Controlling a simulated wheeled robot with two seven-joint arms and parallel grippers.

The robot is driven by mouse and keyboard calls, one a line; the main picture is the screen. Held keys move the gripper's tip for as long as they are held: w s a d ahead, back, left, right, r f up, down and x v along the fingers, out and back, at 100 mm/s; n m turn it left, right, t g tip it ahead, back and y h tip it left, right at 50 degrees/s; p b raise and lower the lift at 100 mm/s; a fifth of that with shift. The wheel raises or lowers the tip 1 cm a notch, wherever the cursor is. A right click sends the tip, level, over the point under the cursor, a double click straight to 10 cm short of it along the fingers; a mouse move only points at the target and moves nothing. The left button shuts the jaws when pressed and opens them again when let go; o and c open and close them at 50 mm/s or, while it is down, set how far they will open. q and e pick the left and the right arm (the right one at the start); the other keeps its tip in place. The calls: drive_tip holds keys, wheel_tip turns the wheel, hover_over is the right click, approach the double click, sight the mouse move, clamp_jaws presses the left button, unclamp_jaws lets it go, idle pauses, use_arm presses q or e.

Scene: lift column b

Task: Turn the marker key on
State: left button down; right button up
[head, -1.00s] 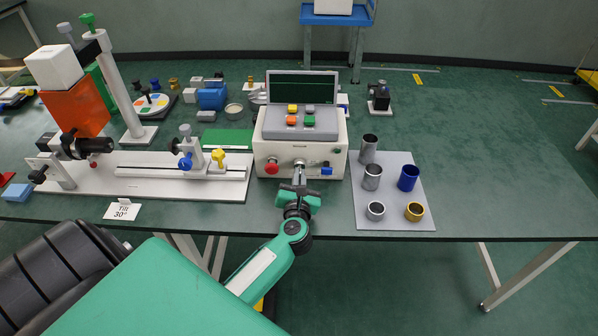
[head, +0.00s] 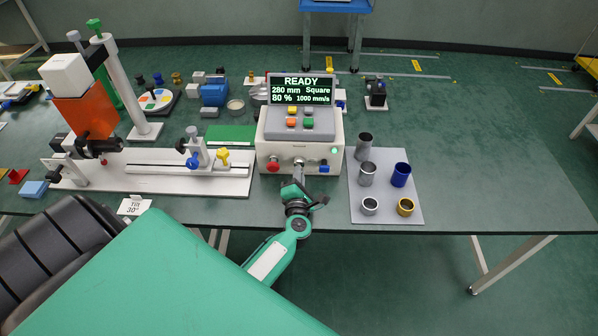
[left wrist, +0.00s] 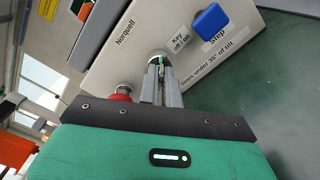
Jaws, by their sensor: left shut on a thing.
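The white marker controller (head: 262,148) stands on the bench, and its screen (head: 302,90) is lit with "READY", "280 mm Square", "80 %" and "1000 mm/s". A small lamp (head: 335,150) on its front glows green. My left gripper (head: 298,169) is at the key on the lower front, between the red button and the blue button. In the left wrist view its fingers are shut on the key (left wrist: 158,58), beside the label "Key off / on". The fingers hide most of the key. The gripper is turned at a slant to the panel. My right gripper is out of view.
The red button (head: 273,165) and the blue "Step" button (left wrist: 211,20) flank the key closely. A grey mat (head: 385,211) with several metal and blue cups lies to the right. A white rail fixture (head: 110,184) lies to the left. The far right bench is clear.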

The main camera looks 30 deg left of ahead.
use_arm(q)
drive_tip(key=shift+m, duration=0.3)
drive_tip(key=c, duration=1.6)
unclamp_jaws()
drive_tip(key=b+v, duration=0.2)
drive_tip(key=v, duration=1)
drive_tip(key=shift+s+d+f, duration=0.1)
drive_tip(key=shift+s+f, duration=0.05)
drive_tip(key=shift+s, duration=0.1)
drive_tip(key=shift+s+d+b, duration=0.35)
drive_tip(key=shift+s+d, duration=0.05)
drive_tip(key=shift+s, duration=0.2)
